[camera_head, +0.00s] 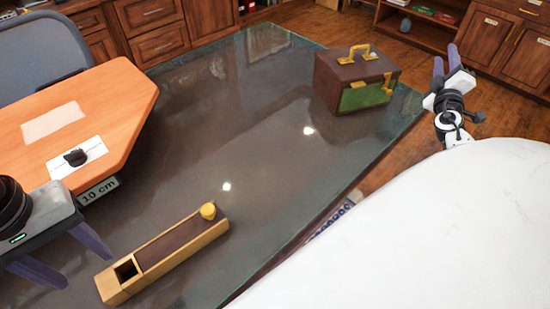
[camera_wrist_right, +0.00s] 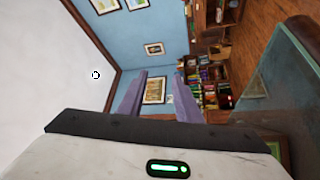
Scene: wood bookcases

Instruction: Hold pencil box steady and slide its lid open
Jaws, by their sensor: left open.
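The pencil box (camera_head: 215,233) is a long, narrow, light-wood box lying on the glass table. Its brown sliding lid (camera_head: 178,245) has a yellow round knob (camera_head: 208,211) at the far right end. A dark square opening (camera_head: 127,271) shows at the near left end, where the lid does not cover the box. My left gripper (camera_head: 89,270) is open, with its purple fingers pointing toward that near end, apart from the box. My right gripper (camera_head: 446,60) is far off at the upper right, beyond the table edge. Its fingers are apart and empty in the right wrist view (camera_wrist_right: 161,73).
A brown and green chest (camera_head: 330,86) with a gold handle stands at the table's far right corner. An orange board (camera_head: 100,95) with a "10 cm" label is at the left. The middle of the glass table (camera_head: 220,130) is clear. Wooden cabinets (camera_head: 160,40) stand behind.

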